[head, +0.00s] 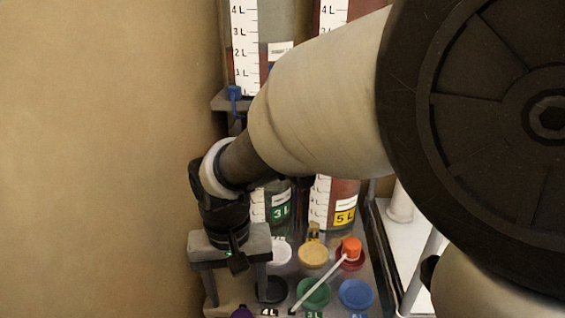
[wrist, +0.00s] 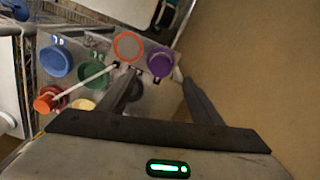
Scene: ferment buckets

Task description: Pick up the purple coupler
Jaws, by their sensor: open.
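The purple coupler (wrist: 160,63) shows in the wrist view as a round purple piece on the grey board. In the head view only its top (head: 242,312) shows at the bottom edge. My gripper (head: 237,298) points down over the board's left end, its two fingers apart and nothing between them. In the wrist view, my gripper's fingertips (wrist: 160,79) lie to either side of the purple coupler's line, and the coupler appears just beyond them. I cannot tell how high the fingertips are above it.
Blue (head: 355,293), green (head: 314,292) and black (head: 271,290) round pieces stand nearby. A red-orange piece (head: 350,250) with a white rod lies across the board. An orange-rimmed disc (wrist: 128,46) sits beside the purple coupler. Tall graduated buckets (head: 341,200) stand behind. A plain wall (head: 100,150) is close on the left.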

